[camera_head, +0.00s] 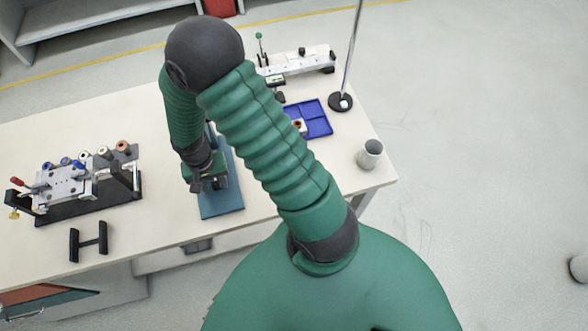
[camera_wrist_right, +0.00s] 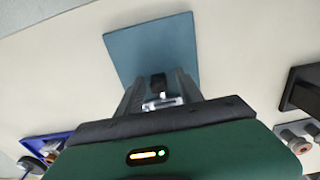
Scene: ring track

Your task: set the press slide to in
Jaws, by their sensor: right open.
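A blue-grey plate (camera_head: 222,203) lies on the table under my right gripper (camera_head: 207,182). In the right wrist view the plate (camera_wrist_right: 150,45) lies just beyond my right gripper (camera_wrist_right: 158,92), whose two dark fingers are apart. A small black block (camera_wrist_right: 157,80) and a bright metal piece (camera_wrist_right: 162,103) show between the fingers. These may be part of the press slide; I cannot tell whether the fingers touch them. My right arm and gripper hide much of this spot in the head view, so the slide's position cannot be read. My left gripper is not in view.
A metal fixture (camera_head: 68,187) on a black base stands at the left, with a black H-shaped piece (camera_head: 89,242) before it. A blue tray (camera_head: 316,119), a grey cup (camera_head: 370,154), a rod stand (camera_head: 341,102) and a white rail device (camera_head: 300,62) stand to the right.

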